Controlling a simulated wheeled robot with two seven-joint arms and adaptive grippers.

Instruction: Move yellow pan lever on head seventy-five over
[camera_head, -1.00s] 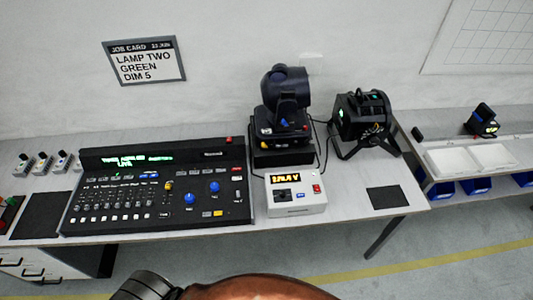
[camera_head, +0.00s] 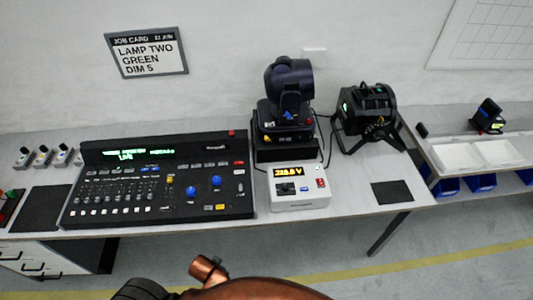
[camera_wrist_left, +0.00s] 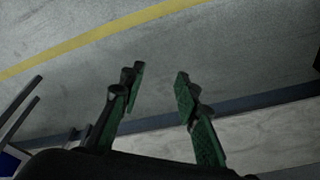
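The dark moving head (camera_head: 290,85) stands upright on a black block at the back of the bench. A small yellow part (camera_head: 268,139), which looks like the pan lever, shows low on the left of its base. A blue lever (camera_head: 288,115) shows higher, on its yoke. My left gripper (camera_wrist_left: 160,80) shows in the left wrist view with its green-padded fingers apart and nothing between them. Floor and a bench or wall edge lie beyond it, and the head is not in that view. My right gripper is in neither view.
A black lighting console (camera_head: 155,180) fills the bench's left half. A white meter box (camera_head: 300,188) stands in front of the head. A second black lamp (camera_head: 366,115) stands to the right, with cables between. A dark mat (camera_head: 392,192) lies at the bench's right front.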

